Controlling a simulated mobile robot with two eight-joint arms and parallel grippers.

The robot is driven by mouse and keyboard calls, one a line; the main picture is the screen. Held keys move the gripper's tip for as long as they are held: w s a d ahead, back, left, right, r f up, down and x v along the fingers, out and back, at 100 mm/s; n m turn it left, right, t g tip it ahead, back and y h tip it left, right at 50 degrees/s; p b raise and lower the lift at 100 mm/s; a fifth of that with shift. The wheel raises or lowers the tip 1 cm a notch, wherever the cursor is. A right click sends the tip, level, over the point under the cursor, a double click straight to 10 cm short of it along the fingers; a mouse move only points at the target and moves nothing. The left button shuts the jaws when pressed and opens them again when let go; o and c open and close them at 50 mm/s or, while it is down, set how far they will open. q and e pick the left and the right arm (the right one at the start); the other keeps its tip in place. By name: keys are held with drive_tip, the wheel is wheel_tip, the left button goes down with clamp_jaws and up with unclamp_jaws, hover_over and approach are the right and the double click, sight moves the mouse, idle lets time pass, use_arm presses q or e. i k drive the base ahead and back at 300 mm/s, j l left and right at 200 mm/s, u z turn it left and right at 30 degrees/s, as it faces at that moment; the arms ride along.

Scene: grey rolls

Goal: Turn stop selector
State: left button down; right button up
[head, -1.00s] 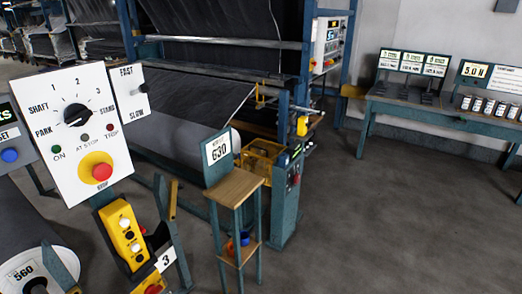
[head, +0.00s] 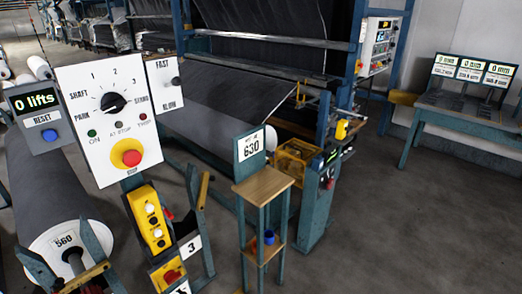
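The selector knob (head: 113,103) is a black pointer dial on a white control panel (head: 80,150) at the left of the head view. Positions around it read PARK, SHAFT, 1, 2, 3 and STAND. The knob's pointer appears turned toward the right, on the side of 3 and STAND; the exact position is hard to tell. Below it are a green ON lamp, a grey AT STOP lamp, a dark red TRIP lamp and a red stop button (head: 131,158) on a yellow ring. Neither of my grippers shows.
A counter box (head: 36,117) reading "0 lifts" with a blue RESET button adjoins the panel's left. A FAST/SLOW plate (head: 168,90) adjoins its right. A wooden-topped stand (head: 263,185) marked 630 stands centre, before the loom. Grey floor (head: 400,230) is open at right.

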sight(113, 102)
drive_tip(key=k+j+u, duration=0.1)
drive_tip(key=j+u, duration=1.05)
drive_tip(key=i+j+u, duration=0.15)
drive_tip(key=j+u, duration=0.2)
drive_tip(key=j, duration=0.15)
drive_tip(key=z, duration=1.55)
